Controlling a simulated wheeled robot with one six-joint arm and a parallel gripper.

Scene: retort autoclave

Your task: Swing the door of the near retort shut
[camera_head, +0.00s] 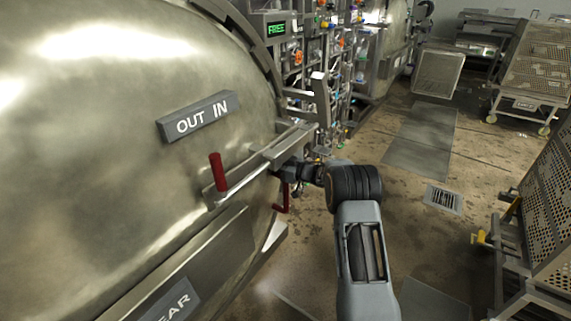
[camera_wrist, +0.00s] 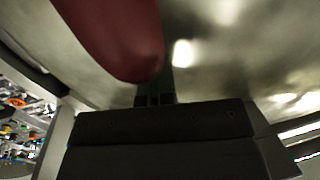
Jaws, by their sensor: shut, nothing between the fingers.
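The near retort's door (camera_head: 110,120) is a large domed metal shell filling the left of the head view, with an "OUT IN" plate. I cannot tell whether it sits flush in its rim. A metal bar on it carries a red upright grip (camera_head: 217,172); a second red grip (camera_head: 281,197) hangs lower, beside my gripper (camera_head: 284,172). My gripper reaches the door's right edge, partly hidden behind the bar. In the wrist view, my gripper (camera_wrist: 155,98) is shut and empty, close to a red rounded grip (camera_wrist: 115,40) and the door metal (camera_wrist: 225,60); contact is unclear.
A panel of pipes and valves with a green "FREE" display (camera_head: 277,29) stands beyond the door. A perforated crate on a frame (camera_head: 545,220) stands at the right, and a wheeled rack (camera_head: 540,70) farther back. Open floor (camera_head: 400,215) lies between.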

